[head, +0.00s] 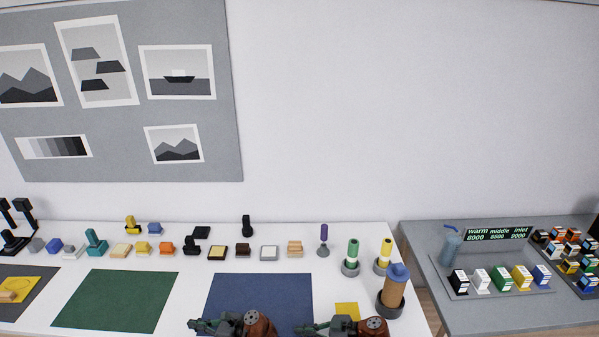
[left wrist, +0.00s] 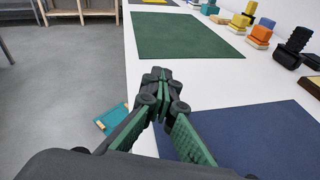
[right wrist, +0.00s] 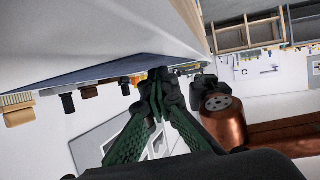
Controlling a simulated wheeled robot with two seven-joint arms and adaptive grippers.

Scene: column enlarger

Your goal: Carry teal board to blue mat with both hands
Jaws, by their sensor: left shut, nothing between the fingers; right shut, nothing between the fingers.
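The blue mat (head: 262,290) lies flat on the white table in the head view and is bare where I see it. It also shows in the left wrist view (left wrist: 270,130). A teal board (left wrist: 112,118) with a pale edge shows in the left wrist view, left of the table edge and over the floor; it looks low down, partly hidden behind my gripper. My left gripper (head: 198,325) is shut and empty at the mat's front left corner. My right gripper (head: 308,328) is shut and empty at the mat's front right corner. Neither touches the board.
A green mat (head: 117,299) lies left of the blue mat. Several small blocks and stamps line the back of the table. A yellow square (head: 346,308) and a brown bottle (head: 395,292) stand to the right. A grey side table (head: 500,312) holds several small boxes.

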